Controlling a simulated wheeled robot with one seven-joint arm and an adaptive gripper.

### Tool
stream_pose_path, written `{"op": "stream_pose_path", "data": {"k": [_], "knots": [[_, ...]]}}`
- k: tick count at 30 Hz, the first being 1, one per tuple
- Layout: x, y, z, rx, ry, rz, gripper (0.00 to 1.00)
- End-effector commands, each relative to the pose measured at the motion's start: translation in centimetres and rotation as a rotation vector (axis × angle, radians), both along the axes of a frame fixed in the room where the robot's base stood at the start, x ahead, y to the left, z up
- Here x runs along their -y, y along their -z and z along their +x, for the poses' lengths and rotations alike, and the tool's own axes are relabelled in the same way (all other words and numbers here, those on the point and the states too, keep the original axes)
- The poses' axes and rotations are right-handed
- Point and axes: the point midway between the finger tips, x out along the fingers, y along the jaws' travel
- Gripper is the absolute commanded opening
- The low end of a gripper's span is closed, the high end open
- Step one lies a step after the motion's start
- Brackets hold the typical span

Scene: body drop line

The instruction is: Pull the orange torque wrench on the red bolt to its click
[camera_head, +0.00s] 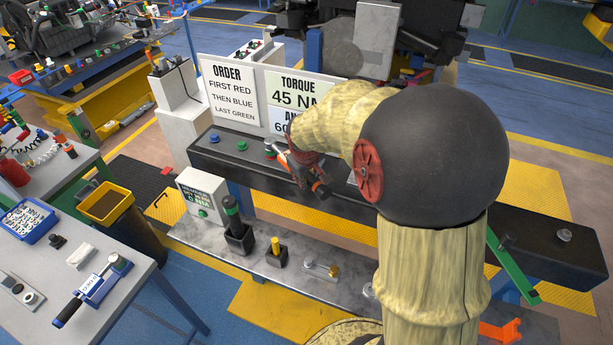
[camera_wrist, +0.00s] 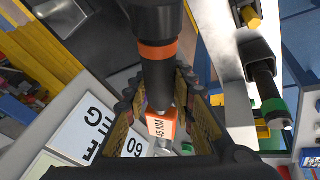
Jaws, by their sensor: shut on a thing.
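The torque wrench, with a black grip, orange band (camera_head: 320,187) and orange block marked 45 NM (camera_wrist: 160,125), is at the dark beam (camera_head: 225,158). My gripper (camera_head: 303,170) is shut on it, with the fingers on both sides of the wrench in the wrist view (camera_wrist: 165,105). The grip points toward the front right in the head view. A blue bolt (camera_head: 214,138) and a green bolt (camera_head: 242,146) stand on the beam to the left.
Signs behind the beam give the order (camera_head: 230,90) and torque (camera_head: 297,90). A white readout box (camera_head: 203,195) stands in front. A green-topped tool (camera_head: 234,225) and a yellow-topped tool (camera_head: 276,248) stand in holders on the grey shelf (camera_head: 210,240). My arm hides the beam's middle.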

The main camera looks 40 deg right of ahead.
Motion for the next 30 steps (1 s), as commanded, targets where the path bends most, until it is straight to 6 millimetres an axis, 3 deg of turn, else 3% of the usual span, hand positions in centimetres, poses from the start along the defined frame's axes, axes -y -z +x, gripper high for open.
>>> {"op": "stream_pose_path", "data": {"k": [30], "knots": [[0.03,0.86,0.08,0.003,0.000,-0.001,0.00]]}}
